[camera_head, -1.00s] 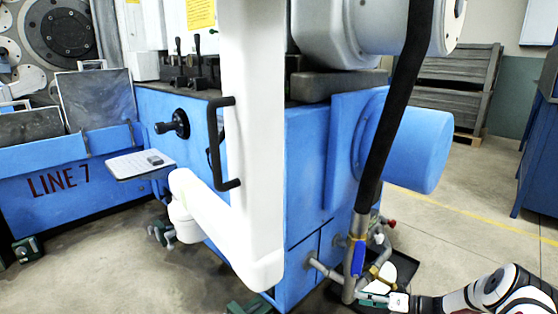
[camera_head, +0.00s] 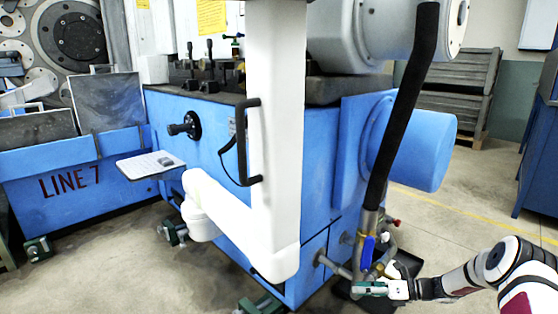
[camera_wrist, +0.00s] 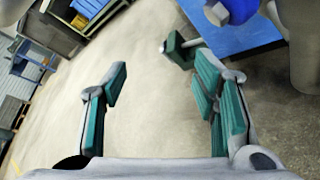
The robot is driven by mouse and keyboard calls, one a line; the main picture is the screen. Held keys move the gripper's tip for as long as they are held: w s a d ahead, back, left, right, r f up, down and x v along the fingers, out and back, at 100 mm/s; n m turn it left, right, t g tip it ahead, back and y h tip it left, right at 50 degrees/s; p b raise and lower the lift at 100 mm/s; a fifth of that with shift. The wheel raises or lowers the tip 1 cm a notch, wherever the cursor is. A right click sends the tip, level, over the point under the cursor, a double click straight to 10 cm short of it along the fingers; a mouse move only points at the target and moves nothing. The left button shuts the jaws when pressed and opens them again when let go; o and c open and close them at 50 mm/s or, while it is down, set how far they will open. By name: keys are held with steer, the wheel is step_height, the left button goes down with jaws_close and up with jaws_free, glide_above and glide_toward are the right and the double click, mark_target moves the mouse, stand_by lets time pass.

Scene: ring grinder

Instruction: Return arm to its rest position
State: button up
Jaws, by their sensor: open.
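My gripper (camera_head: 366,288) is at the lower right in the head view, in front of the pipework at the corner of the blue grinder (camera_head: 318,170). In the wrist view its two teal-padded fingers (camera_wrist: 162,92) stand wide apart, with only bare floor between them. My arm (camera_head: 470,278) reaches in from the right edge, low and bent. A valve with a blue handle (camera_head: 368,250) sits on the pipe just above the gripper in the head view. I cannot tell from this view how far apart they are in depth.
A black hose (camera_head: 400,110) runs down to the pipes. A dark tray (camera_head: 408,264) lies on the floor behind my gripper. A white column-and-arm fixture (camera_head: 275,150) stands at the grinder's front. Open floor (camera_head: 440,225) lies to the right, with a blue cabinet (camera_head: 540,160) beyond.

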steer(key=s+a+r+n+g+h, duration=0.1)
steer(key=s+a+r+n+g, duration=0.15)
steer(key=r, duration=0.45)
steer(key=s+a+r+n+g+h, duration=0.1)
steer(key=a+r+n, duration=0.1)
steer(key=r+n, duration=0.3)
steer(key=s+a+r+n+g+h, duration=0.1)
steer(key=s+a+r+n+g, duration=0.1)
steer(key=r, duration=0.6)
steer(key=s+a+r+n+g+h, duration=0.2)
steer(key=s+a+r+n+h, duration=0.2)
steer(key=s+r+n, duration=0.7)
steer(key=s+r+n+h, duration=0.2)
steer(key=s+r, duration=0.3)
steer(key=s, duration=0.4)
steer(key=s+r+n+h, duration=0.2)
steer(key=s+r, duration=0.3)
steer(key=s, duration=0.5)
steer(key=s+d+f+n+t+h+p, duration=0.1)
steer(key=s+d+n, duration=0.15)
steer(key=s, duration=0.45)
steer(key=s+d+f+n+t+h, duration=0.1)
steer(key=s+n+t, duration=0.15)
steer(key=s, duration=0.55)
step_height(320, 180, up, 40)
steer(key=t+p, duration=0.3)
steer(key=p, duration=3.5)
steer(key=shift+w+a+n, duration=0.15)
steer(key=shift+w+n, duration=0.1)
steer(key=shift+n, duration=0.2)
